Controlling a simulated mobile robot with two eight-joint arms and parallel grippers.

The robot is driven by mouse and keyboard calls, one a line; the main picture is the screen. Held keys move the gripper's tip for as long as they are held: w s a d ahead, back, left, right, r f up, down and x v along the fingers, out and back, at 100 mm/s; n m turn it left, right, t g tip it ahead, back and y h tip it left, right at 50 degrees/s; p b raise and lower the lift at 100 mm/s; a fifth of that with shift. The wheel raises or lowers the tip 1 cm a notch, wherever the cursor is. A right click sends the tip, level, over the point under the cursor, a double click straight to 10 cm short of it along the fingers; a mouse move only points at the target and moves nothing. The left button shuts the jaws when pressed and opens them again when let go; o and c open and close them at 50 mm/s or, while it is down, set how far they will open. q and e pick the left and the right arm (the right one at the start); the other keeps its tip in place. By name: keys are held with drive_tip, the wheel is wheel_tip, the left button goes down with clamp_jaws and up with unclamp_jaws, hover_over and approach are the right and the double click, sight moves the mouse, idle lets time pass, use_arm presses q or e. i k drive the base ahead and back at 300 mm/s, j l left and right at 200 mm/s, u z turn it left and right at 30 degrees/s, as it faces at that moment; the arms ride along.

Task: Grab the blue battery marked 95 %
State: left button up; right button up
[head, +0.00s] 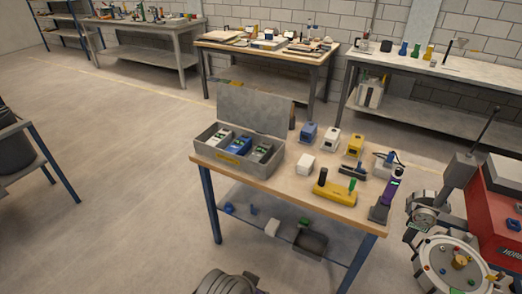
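A grey open box (262,171) with its lid raised stands at the left end of the near wood-topped table. It holds a row of three battery-like blocks: a white one with green (222,138) at left, a blue one (238,146) in the middle and a grey one with green (262,153) at right. Another blue block (308,133) stands on the table behind, right of the box. No 95 % marking is legible on either blue block. Neither of my grippers can be made out.
The near table (310,187) also carries white and yellow blocks, a yellow tool (335,192) and a purple device (390,186) on a grey stand. A red machine (490,215) with gauges stands close at right.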

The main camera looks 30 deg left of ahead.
sight(240, 146)
drive_tip(key=j+z, duration=0.4)
drive_tip(key=j, duration=0.9)
drive_tip(key=j+z, duration=0.35)
drive_tip(key=j, duration=0.95)
drive_tip(key=i+j+z, duration=0.2)
drive_tip(key=j, duration=0.5)
drive_tip(key=j+z, duration=0.15)
drive_tip(key=j, duration=0.6)
